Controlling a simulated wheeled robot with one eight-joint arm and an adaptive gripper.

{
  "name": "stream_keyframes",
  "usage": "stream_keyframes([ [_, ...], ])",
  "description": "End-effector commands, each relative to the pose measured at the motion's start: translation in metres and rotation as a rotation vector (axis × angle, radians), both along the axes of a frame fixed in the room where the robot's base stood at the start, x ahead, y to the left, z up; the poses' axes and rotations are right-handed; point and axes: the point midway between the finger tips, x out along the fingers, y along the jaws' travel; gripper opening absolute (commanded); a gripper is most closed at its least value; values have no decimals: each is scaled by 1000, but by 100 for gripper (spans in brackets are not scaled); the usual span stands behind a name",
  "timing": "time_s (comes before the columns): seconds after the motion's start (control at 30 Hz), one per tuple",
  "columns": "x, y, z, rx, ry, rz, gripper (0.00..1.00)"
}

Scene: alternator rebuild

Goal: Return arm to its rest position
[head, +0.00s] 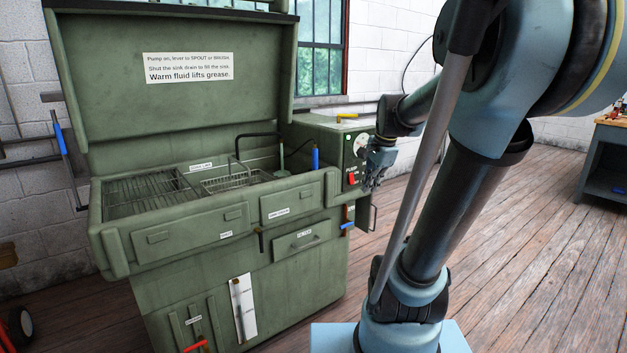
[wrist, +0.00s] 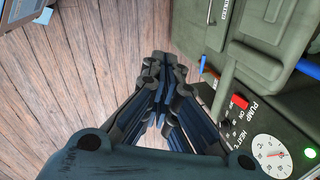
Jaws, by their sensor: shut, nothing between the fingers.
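My arm rises on the right of the head view and reaches over toward the parts washer's control box. My gripper (head: 374,178) hangs just in front of the control panel (head: 355,160), near the red pump switch (head: 351,179). In the wrist view my gripper (wrist: 163,68) is shut and empty, with its fingers together over the wooden floor. I cannot tell from these views whether the gripper touches the panel.
The green parts washer (head: 195,240) stands on the left with its lid (head: 180,90) raised. Wire baskets (head: 240,178) sit in its sink. A workbench (head: 605,160) stands at the far right. The wooden floor (head: 530,250) between is clear.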

Motion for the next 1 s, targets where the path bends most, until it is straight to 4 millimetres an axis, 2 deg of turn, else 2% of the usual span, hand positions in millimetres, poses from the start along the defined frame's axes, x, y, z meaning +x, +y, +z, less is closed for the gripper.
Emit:
stream_keyframes([
  [0.03,-18,1,-9,-30,-5,77,0],
  [0.2,-68,0,-39,-135,-19,356,0],
  [0.4,-123,-4,-79,-251,-24,687,0],
  [0.53,-152,-7,-105,-316,-23,887,0],
  [0.73,-179,-11,-132,-377,-19,1086,0],
  [1.0,-185,-13,-138,-392,-17,1141,0],
])
